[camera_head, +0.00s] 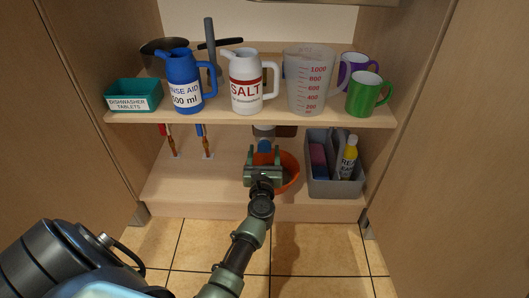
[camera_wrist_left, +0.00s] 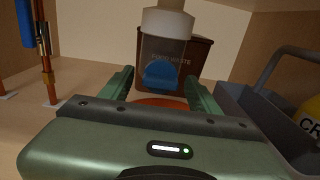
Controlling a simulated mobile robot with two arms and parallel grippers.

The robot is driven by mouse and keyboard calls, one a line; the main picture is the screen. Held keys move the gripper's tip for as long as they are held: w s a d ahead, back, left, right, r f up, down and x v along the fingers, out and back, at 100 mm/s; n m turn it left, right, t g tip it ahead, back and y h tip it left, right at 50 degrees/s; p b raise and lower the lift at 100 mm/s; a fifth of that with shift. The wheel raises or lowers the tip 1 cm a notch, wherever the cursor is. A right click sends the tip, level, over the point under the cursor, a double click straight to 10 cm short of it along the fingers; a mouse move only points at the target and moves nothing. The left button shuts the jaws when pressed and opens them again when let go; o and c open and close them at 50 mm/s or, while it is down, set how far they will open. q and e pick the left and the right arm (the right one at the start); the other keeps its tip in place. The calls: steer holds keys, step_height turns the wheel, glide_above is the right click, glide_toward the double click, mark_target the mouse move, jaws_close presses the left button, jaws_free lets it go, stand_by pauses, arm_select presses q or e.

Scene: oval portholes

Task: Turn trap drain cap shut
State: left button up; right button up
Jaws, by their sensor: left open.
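The blue trap drain cap (camera_wrist_left: 161,75) sits at the bottom front of the grey trap under a white collar (camera_wrist_left: 167,22) in the left wrist view. It also shows in the head view (camera_head: 264,146), just beyond my gripper. My left gripper (camera_head: 263,157) is open in front of the cap. In the left wrist view its two fingers (camera_wrist_left: 160,85) stand to the left and right of the cap, with a visible gap on each side. Whether the cap is loose or tight cannot be told. My right gripper is not in view.
An orange bowl (camera_head: 288,171) stands below the trap. A grey caddy (camera_head: 335,183) with bottles is close on the right. Red and blue pipes (camera_head: 205,142) rise on the left. The shelf (camera_head: 220,117) above carries jugs and mugs. A brown bin (camera_wrist_left: 195,55) stands behind.

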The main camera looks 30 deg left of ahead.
arm_select(q)
steer(key=shift+w+a, duration=0.25)
steer(key=shift+w, duration=0.1)
steer(key=c, duration=1.3)
steer(key=shift+c, duration=0.2)
